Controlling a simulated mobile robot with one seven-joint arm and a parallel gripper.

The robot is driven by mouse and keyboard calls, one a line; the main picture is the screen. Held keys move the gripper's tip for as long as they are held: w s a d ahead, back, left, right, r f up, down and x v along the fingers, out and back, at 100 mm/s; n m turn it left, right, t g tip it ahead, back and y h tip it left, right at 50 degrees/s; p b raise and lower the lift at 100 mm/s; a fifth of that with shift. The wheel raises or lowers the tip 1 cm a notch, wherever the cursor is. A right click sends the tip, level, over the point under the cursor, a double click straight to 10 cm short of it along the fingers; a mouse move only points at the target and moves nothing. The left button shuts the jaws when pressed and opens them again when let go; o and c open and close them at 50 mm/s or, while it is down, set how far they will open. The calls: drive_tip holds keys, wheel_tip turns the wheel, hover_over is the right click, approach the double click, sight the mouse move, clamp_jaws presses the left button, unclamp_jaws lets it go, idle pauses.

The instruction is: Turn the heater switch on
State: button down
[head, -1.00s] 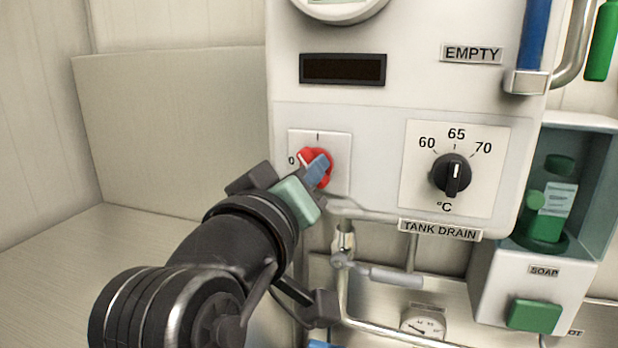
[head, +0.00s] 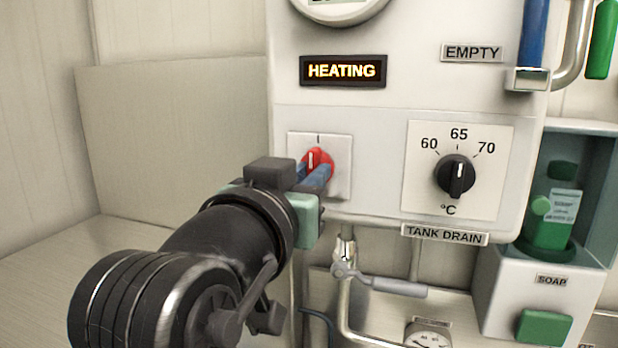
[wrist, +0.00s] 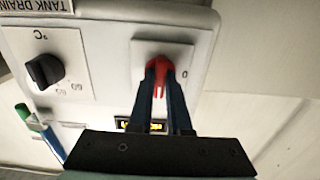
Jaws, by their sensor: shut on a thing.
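The red heater switch (head: 317,162) sits on a white square plate on the front of the white unit. Its white mark points up toward the "I" label. My gripper (head: 313,177) is at the switch, with its blue fingers shut on the red knob. The wrist view also shows the red switch (wrist: 158,72) between the two fingers of my gripper (wrist: 159,88). The display (head: 344,71) above the switch is lit and reads "HEATING". Part of the knob and the "0" label are hidden by my gripper in the head view.
A black temperature dial (head: 456,176) is to the right, pointing near 65. The tank drain lever (head: 385,284) and pipes are below the unit. A soap holder (head: 537,300) with a green bottle (head: 553,215) is at far right. The left side is clear.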

idle(0.4)
drive_tip(key=c, duration=0.9)
unclamp_jaws()
drive_tip(key=shift+o, duration=0.2)
drive_tip(key=b+v, duration=0.3)
drive_tip(key=v, duration=1)
drive_tip(key=shift+b, duration=0.4)
drive_tip(key=shift+w+d+r, duration=0.1)
drive_tip(key=s+d+r+n+t+y, duration=0.2)
drive_tip(key=r+t+y, duration=0.3)
drive_tip(key=r+t, duration=0.3)
drive_tip(key=shift+s+d+r+n+t+y, duration=0.2)
drive_tip(key=shift+d+r+n+t+y, duration=0.15)
drive_tip(key=shift+d+n+t, duration=0.65)
